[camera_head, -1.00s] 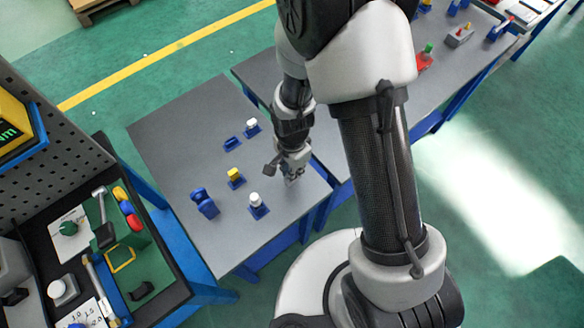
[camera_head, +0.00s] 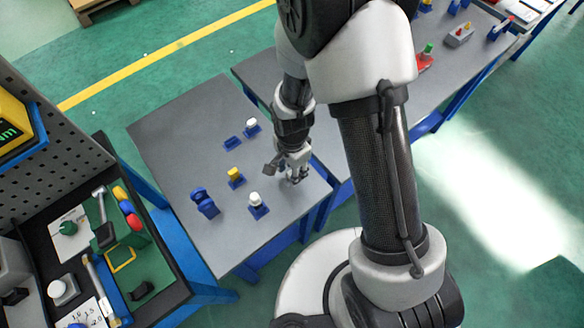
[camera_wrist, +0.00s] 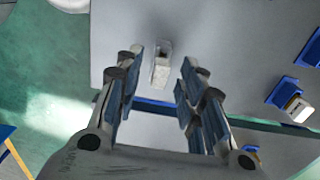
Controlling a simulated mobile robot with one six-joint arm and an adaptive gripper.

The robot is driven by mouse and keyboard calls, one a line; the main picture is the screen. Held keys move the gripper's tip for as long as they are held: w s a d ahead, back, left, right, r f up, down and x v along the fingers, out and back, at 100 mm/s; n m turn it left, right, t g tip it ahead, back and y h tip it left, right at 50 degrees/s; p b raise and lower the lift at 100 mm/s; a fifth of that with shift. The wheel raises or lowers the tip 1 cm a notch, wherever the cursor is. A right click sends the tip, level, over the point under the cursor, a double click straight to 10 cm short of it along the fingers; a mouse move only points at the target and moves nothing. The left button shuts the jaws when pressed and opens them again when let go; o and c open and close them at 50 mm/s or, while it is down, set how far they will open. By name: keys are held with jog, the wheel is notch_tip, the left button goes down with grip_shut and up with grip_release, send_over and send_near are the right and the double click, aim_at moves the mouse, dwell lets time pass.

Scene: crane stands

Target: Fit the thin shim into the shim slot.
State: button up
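In the wrist view a small pale grey block (camera_wrist: 161,73) with a narrow, lighter end stands on the grey table, in the gap between my fingers. I cannot tell whether it is the shim, the slot piece or both together. My gripper (camera_wrist: 162,64) is open, with clear gaps between its blue-grey finger pads and the block. In the head view my gripper (camera_head: 294,178) is low over the right part of the table, and its fingers largely hide the block. I cannot pick out the shim slot for certain.
On the table (camera_head: 175,125) stand blue bases with a white top (camera_head: 255,199), a yellow top (camera_head: 234,172) and another white top (camera_head: 251,124). A tool tray (camera_head: 165,290) is at lower left.

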jog(key=shift+r+p, duration=1.75)
jog(key=shift+r, duration=0.7)
notch_tip(320, 180, up, 12)
